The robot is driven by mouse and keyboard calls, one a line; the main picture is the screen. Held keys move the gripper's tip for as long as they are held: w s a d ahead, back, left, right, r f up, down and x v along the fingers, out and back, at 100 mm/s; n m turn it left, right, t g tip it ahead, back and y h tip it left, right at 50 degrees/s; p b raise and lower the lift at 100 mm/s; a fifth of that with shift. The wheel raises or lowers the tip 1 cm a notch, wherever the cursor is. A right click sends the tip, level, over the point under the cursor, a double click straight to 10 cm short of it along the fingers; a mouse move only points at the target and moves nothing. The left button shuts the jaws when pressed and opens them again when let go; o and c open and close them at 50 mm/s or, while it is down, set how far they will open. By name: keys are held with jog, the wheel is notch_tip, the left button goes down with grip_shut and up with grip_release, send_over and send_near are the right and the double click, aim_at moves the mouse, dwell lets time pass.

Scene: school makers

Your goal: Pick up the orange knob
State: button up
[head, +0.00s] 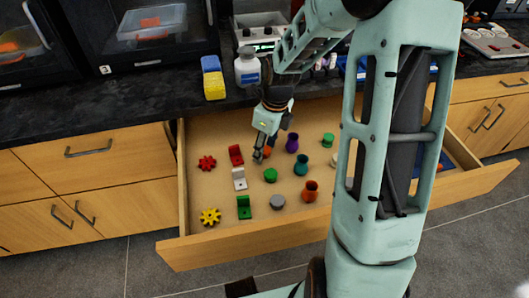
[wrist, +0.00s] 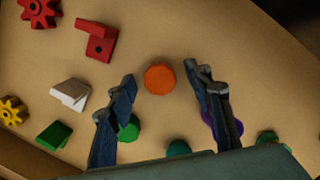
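The orange knob (wrist: 159,79) lies on the drawer floor, round-topped with faceted sides. In the wrist view it sits between and just beyond my open fingertips (wrist: 162,80), with nothing held. In the head view the orange knob (head: 267,151) is mostly hidden behind my gripper (head: 263,153), which points down into the open drawer. I cannot tell the exact height of the fingertips above the drawer floor.
The open wooden drawer (head: 220,243) holds several small parts. A green knob (head: 270,175), purple vase (head: 292,143), red bracket (head: 236,155) and white bracket (head: 239,179) lie near my gripper. An orange vase (head: 310,191) stands farther forward. The dark counter edge lies behind.

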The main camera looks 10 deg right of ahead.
jog(key=c, duration=0.8)
jog(key=shift+r, duration=0.1)
